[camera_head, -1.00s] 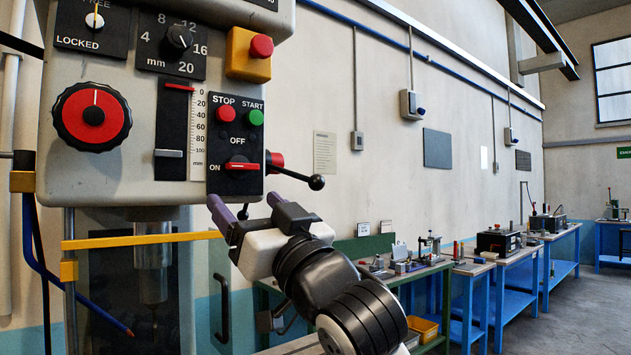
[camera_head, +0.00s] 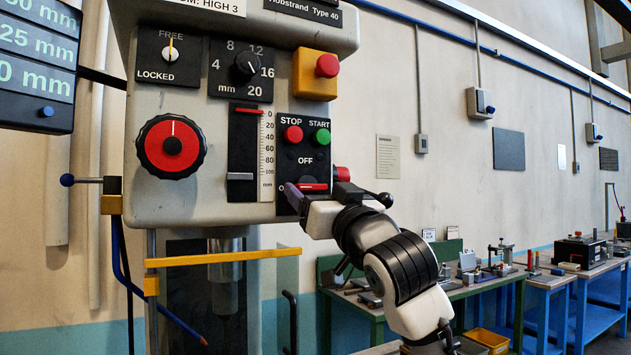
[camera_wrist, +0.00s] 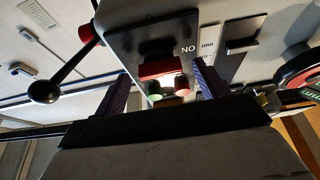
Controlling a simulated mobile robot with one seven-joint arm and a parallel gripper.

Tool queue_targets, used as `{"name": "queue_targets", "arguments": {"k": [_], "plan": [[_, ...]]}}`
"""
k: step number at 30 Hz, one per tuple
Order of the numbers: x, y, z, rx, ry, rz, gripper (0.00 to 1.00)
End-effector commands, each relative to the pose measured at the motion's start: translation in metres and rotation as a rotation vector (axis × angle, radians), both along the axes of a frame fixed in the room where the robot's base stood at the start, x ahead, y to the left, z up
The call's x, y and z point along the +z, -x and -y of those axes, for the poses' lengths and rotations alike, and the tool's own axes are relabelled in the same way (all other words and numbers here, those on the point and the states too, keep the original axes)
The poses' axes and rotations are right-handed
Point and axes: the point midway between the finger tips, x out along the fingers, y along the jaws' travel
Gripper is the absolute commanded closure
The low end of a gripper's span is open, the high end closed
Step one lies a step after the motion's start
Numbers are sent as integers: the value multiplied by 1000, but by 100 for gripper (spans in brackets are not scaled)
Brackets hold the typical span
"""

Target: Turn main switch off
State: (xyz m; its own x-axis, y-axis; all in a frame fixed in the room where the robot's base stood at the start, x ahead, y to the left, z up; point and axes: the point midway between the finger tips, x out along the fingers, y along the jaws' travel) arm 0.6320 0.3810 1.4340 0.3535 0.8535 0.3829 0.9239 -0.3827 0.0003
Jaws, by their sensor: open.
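The main switch (camera_head: 314,187) is a red lever on the black panel below the STOP and START buttons. It lies level, with ON at its left and OFF above it. My gripper (camera_head: 297,194) is open, just in front of the switch, and covers part of the ON mark in the head view. In the wrist view the red switch lever (camera_wrist: 160,69) shows between my two purple fingers, with a finger apart on each side. Whether the fingers reach past the lever's face I cannot tell.
A red STOP button (camera_head: 293,134) and green START button (camera_head: 322,137) sit above the switch. A black-knobbed lever (camera_head: 385,200) juts out at the right of the machine head. A slider (camera_head: 240,176) is to the left. A yellow bar (camera_head: 222,257) crosses below.

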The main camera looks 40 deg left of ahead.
Motion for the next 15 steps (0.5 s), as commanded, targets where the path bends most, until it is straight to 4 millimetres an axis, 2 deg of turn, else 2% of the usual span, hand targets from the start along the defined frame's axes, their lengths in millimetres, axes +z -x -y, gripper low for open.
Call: {"name": "queue_targets", "arguments": {"k": [6,14,15], "plan": [[5,-5,-13,1,1,0,27],[5,-5,-13,0,0,0,27],[5,-5,-13,0,0,0,32]]}}
